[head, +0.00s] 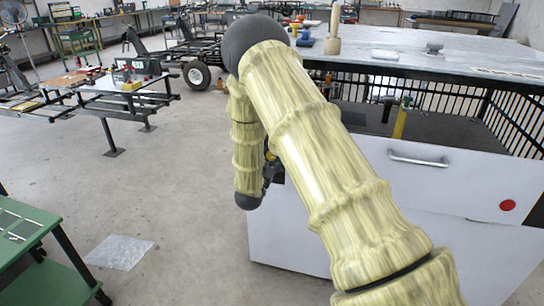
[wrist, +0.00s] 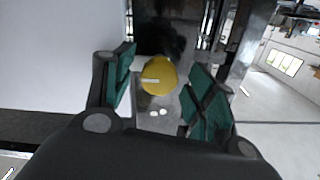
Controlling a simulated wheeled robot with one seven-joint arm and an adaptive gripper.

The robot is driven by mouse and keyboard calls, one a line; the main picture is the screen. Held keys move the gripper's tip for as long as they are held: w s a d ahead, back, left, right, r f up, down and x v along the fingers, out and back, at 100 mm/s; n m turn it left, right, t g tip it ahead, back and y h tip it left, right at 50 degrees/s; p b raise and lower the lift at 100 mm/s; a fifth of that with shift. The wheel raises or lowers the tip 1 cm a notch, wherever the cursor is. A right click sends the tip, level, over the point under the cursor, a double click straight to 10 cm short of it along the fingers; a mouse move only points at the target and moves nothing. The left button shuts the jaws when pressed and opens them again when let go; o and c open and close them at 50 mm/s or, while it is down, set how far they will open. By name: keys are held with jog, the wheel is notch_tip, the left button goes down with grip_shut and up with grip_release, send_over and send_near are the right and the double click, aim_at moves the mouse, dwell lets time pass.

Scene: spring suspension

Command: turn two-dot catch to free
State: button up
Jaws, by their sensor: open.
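The two-dot catch (wrist: 160,76) is a round yellow knob with a short white line, lying roughly crosswise in the wrist view. Two white dots (wrist: 158,112) show on the grey plate just below it. My gripper (wrist: 163,68) is open, its green-padded fingers on the left and right of the knob. I see gaps on both sides and cannot tell contact. In the head view my gripper (head: 271,172) is a small dark shape at the left side of the white cabinet (head: 300,235), mostly behind my arm. The catch is not clear there.
The cabinet has a drawer handle (head: 418,160) and a red disc (head: 507,205). A grey bench top (head: 460,62) with small items stands behind. A green table (head: 25,235) is at lower left, with a clear sheet (head: 118,251) on the floor. The floor between is open.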

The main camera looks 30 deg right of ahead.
jog(key=shift+x, duration=0.95)
grip_shut()
